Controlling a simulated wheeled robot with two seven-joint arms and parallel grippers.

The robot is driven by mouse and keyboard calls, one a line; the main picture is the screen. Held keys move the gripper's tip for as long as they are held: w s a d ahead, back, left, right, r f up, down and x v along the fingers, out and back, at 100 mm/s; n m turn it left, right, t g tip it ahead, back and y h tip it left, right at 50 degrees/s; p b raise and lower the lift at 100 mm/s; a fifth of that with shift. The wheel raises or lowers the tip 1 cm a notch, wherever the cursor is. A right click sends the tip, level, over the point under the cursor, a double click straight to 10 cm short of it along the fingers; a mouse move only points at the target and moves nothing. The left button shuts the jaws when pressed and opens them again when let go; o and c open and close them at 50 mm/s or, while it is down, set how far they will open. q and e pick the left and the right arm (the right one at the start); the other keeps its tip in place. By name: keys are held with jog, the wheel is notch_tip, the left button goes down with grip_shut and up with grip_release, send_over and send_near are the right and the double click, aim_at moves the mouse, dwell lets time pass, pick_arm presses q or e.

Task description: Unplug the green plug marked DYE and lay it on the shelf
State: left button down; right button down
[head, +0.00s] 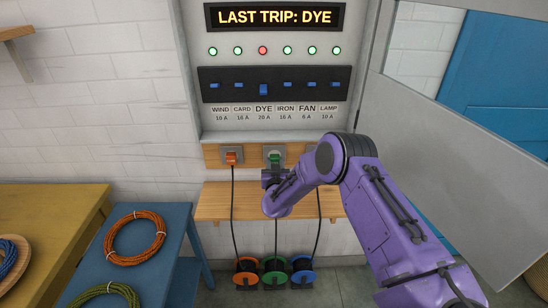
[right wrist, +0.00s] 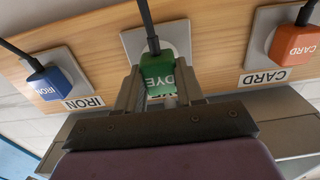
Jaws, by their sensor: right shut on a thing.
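The green plug (right wrist: 158,73) marked DYE is between the two fingers of my right gripper (right wrist: 158,88), which is shut on it. The plug is in front of the middle socket plate (right wrist: 130,42); I cannot tell whether it is still seated. In the head view the green plug (head: 274,157) shows just above my right gripper (head: 273,178), its cord hanging down. The wooden shelf (head: 215,203) is below the sockets, partly hidden by my right arm. My left gripper is not in view.
An orange plug (head: 231,158) marked CARD is left of the green one. A blue plug (right wrist: 48,83) marked IRON is on its other side. Orange, green and blue reels (head: 274,280) stand below. In the breaker panel (head: 208,84), the DYE switch (head: 263,89) is down under a red lamp.

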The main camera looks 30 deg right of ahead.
aim_at(275, 163)
jog(key=shift+p+v, duration=1.1)
jog(key=shift+v, duration=0.95)
